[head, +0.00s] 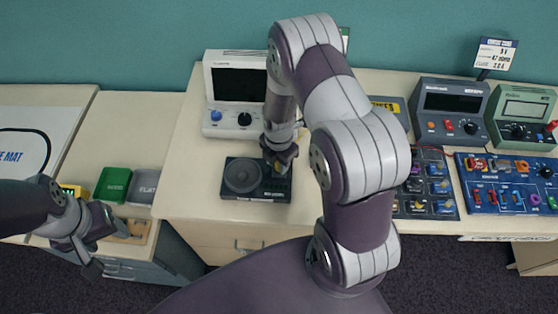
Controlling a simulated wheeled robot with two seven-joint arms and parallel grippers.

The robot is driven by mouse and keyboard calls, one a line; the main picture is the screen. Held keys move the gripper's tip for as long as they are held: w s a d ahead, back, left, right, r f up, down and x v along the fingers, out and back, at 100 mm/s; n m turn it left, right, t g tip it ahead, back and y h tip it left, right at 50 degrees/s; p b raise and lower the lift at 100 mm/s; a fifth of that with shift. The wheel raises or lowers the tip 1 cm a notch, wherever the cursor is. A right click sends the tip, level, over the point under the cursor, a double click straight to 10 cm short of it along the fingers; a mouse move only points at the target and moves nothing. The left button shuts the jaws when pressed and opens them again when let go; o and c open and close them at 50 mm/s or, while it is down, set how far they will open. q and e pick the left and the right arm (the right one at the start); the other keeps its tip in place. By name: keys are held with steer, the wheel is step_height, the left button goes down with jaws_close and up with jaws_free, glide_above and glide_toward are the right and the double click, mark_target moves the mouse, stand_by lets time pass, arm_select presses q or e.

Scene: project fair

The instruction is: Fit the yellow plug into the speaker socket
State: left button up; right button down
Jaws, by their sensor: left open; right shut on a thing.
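A dark box with a large round speaker cone (242,174) lies on the middle desk; I take it for the speaker. My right gripper (279,171) is over the right part of this box, pointing down and shut on a small yellow piece, which I take for the yellow plug. Only a bit of yellow shows at the fingertips. The socket is hidden by the gripper, so I cannot tell whether the plug touches it or is in it. My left gripper (88,250) is open and empty, low on the left, in front of the left desk.
A white instrument with a dark screen (238,84) stands behind the speaker box. Dark panels with coloured parts (505,184) and two meters (452,108) fill the right side. Green (113,185) and grey (143,186) bins stand at left. Desk left of the speaker is clear.

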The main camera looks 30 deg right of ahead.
steer(key=shift+f, duration=0.2)
steer(key=shift+c, duration=1.6)
jaws_free()
step_height(320, 180, up, 8)
steer(key=p, duration=0.6)
steer(key=shift+r+p, duration=0.1)
steer(key=shift+p, duration=0.3)
